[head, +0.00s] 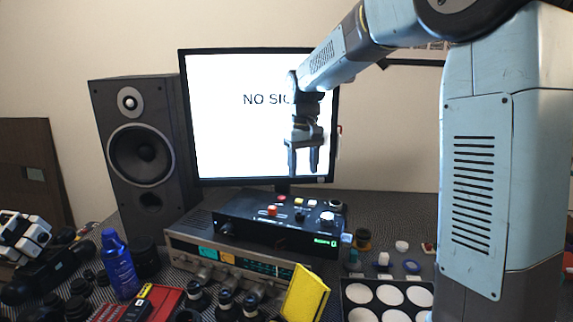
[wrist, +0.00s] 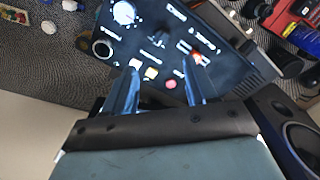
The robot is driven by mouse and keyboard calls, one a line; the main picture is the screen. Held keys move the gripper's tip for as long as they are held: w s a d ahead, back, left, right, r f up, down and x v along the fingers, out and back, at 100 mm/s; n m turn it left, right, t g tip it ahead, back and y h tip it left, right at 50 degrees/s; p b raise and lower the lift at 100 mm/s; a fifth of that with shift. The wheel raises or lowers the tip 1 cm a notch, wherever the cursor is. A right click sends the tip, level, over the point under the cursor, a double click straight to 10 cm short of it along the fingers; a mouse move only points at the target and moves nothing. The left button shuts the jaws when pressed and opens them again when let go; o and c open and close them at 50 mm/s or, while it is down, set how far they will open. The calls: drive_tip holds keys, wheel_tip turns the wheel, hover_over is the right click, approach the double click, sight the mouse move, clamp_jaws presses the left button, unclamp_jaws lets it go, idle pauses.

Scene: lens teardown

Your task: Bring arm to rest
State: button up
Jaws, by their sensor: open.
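My arm reaches in from the right in the head view, and my gripper (head: 303,160) hangs from it with its fingers pointing down. It is in front of the monitor screen, above the black control box (head: 270,222). The fingers are apart, with nothing between them. In the wrist view my gripper (wrist: 160,85) shows two separated fingers over the face of the black box (wrist: 160,50), with its knobs and coloured buttons. A gap of air between the fingertips and the box shows in the head view.
The monitor (head: 235,110) reads "NO SIGNAL", partly hidden by my arm. A tall speaker (head: 140,150) stands left. A silver receiver (head: 215,262), a blue bottle (head: 119,262), a yellow block (head: 305,293) and a tray with white round wells (head: 387,281) crowd the table.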

drive_tip(key=s+d+r+m+t, duration=0.1)
drive_tip(key=s+d+r, duration=0.25)
drive_tip(key=s, duration=0.45)
drive_tip(key=s+d+r+m+t, duration=0.1)
drive_tip(key=s+d+r+t, duration=0.1)
drive_tip(key=s+d, duration=0.45)
drive_tip(key=s+d+f+m+t, duration=0.1)
drive_tip(key=s, duration=0.6)
drive_tip(key=s+d+f+m+t, duration=0.1)
drive_tip(key=s+d, duration=0.1)
drive_tip(key=s, duration=0.5)
drive_tip(key=shift+s+f, duration=0.3)
drive_tip(key=shift+s, duration=0.05)
